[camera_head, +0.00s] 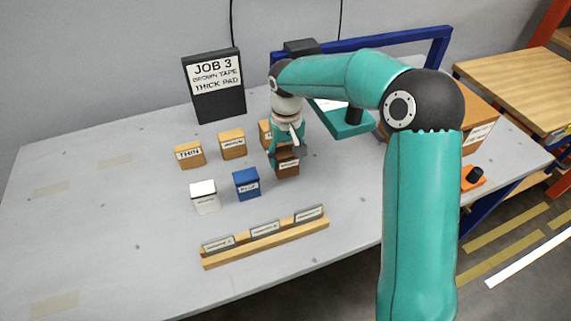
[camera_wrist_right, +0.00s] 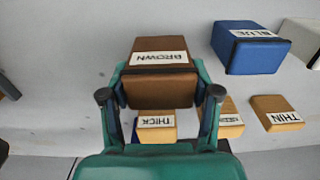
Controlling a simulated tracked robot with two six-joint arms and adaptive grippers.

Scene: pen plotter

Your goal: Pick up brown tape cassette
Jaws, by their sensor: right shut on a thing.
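The brown tape cassette (camera_head: 288,169) is a brown block with a white label, on the table in front of the sign. In the right wrist view the cassette (camera_wrist_right: 160,88) reads "BROWN" and sits between the two fingers. My right gripper (camera_head: 287,150) comes down on it from above. In the right wrist view my right gripper (camera_wrist_right: 160,97) is shut on the cassette's sides. I cannot tell whether the cassette touches the table. My left gripper is not in view.
A blue cassette (camera_head: 246,184) and a white cassette (camera_head: 204,196) stand left of the brown one. Tan pad blocks (camera_head: 232,145) stand behind. A wooden rail (camera_head: 265,245) with labels lies in front. A black job sign (camera_head: 215,87) stands at the back. The table's left side is clear.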

